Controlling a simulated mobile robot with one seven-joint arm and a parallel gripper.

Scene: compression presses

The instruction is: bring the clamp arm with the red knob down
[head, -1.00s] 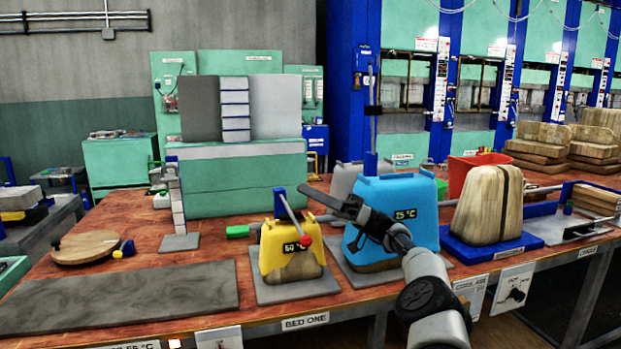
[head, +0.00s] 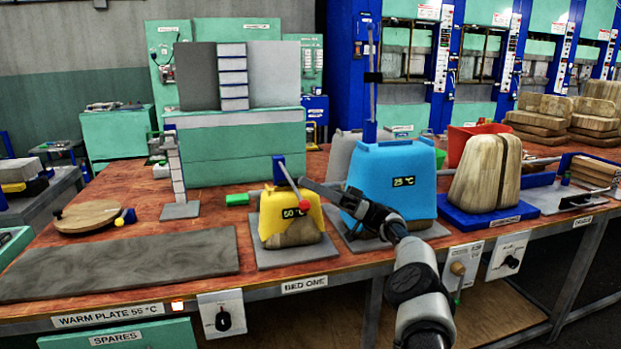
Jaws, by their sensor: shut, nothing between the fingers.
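The clamp arm with the red knob (head: 304,209) is a thin rod on a blue hinge post (head: 279,169) behind the yellow press piece (head: 267,220). The rod slopes down toward me, and its knob shows in front of the yellow piece's upper front, beside the 50 °C display. I cannot tell if it touches. The yellow piece sits over a wooden form (head: 293,235). My gripper (head: 303,182) is shut and empty, pointing left. Its tips appear just right of the rod and above the knob; I cannot tell if they touch it.
A blue press piece (head: 385,180) stands close behind my gripper; its clamp arm (head: 371,55) stands upright. A two-part wooden form (head: 484,175) is to the right. A grey warm plate (head: 120,264) lies at the front left. Red bench (head: 225,212) shows between.

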